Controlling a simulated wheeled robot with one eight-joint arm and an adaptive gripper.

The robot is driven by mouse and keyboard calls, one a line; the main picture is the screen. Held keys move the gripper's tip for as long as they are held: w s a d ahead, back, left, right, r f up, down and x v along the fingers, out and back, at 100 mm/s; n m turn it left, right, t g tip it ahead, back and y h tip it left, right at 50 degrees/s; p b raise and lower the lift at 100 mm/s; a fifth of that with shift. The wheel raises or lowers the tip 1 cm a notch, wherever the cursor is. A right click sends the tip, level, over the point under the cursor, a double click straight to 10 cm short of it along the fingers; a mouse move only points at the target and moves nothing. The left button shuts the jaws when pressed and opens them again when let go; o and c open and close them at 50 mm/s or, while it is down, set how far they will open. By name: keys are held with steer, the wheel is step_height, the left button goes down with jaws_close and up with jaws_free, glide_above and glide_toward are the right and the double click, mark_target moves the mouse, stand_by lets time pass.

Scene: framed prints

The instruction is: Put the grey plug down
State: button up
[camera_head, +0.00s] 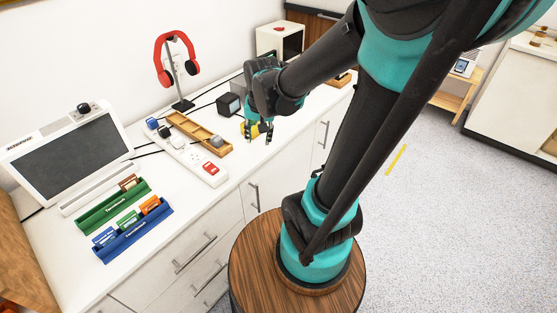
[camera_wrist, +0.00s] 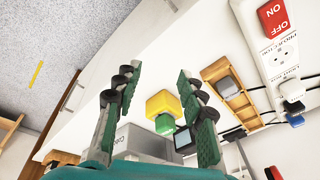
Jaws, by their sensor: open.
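The grey plug (camera_head: 216,141) lies in the right end of the wooden tray (camera_head: 187,126) on the white counter. The wrist view shows the grey plug (camera_wrist: 229,85) in the tray (camera_wrist: 241,104), to the right of my fingers. My gripper (camera_head: 258,137) is open, with nothing held between its fingers. It is above the counter, to the right of the tray and apart from the plug. The wrist view shows both fingers of my gripper (camera_wrist: 156,78) spread apart.
A yellow block (camera_wrist: 163,104) shows beyond my fingers, partly hidden in the head view. A white power strip (camera_head: 190,157) with a red switch lies in front of the tray. A black cube (camera_head: 229,104) and red headphones (camera_head: 178,63) on a stand are behind. Green and blue holders (camera_head: 134,230) stand left.

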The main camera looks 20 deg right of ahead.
steer(key=s+d+f+n+t, duration=0.1)
steer(key=s+d+f+n, duration=0.3)
steer(key=s, duration=0.4)
steer(key=shift+s+d+f+t, duration=0.15)
steer(key=shift+d+f+t, duration=0.15)
steer(key=shift+d+f, duration=0.15)
stand_by(0.7)
